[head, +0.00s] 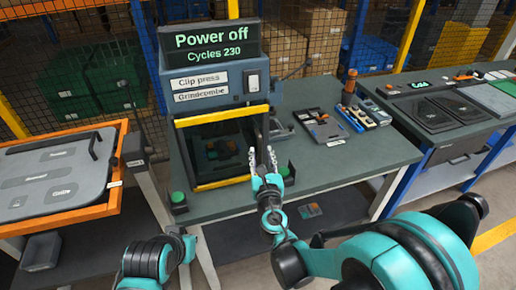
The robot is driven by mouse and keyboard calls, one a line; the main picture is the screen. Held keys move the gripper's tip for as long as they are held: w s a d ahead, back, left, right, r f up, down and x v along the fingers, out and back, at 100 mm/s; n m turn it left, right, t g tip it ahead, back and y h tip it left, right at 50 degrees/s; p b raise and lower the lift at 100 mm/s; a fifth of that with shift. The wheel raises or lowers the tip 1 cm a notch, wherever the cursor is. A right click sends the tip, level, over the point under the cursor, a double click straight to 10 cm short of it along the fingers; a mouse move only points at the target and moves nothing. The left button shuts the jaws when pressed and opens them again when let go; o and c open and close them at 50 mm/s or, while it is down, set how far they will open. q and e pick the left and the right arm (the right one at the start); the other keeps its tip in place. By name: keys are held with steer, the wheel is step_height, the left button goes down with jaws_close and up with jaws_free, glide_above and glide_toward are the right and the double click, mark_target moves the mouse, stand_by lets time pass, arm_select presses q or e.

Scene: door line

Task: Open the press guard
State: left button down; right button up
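The press (205,92) stands on a grey-green bench, with a display reading "Power off, Cycles 230". Its guard is a dark see-through panel between an upper yellow bar (222,115) and a lower yellow bar (221,183). The guard is down over the press opening, and some parts show dimly behind it. My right gripper (261,156) is just right of the guard, fingers pointing up and apart, with nothing seen between them. I cannot tell whether it touches the guard. My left arm is at the bottom left; its gripper (188,240) shows only in small part, away from the guard.
Green buttons (178,197) flank the press front. A tray of parts (318,127) and tools lie on the bench to the right. An orange-framed grey panel (60,177) stands at the left. Another bench with black pads (432,112) is at the right. Mesh fencing stands behind.

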mark_target(260, 149)
steer(key=shift+w+a+b, duration=0.15)
steer(key=shift+w, duration=0.8)
steer(key=shift+w+a+b, duration=0.1)
steer(key=shift+w+b, duration=0.05)
steer(key=shift+w, duration=0.8)
steer(key=shift+c, duration=0.2)
jaws_close()
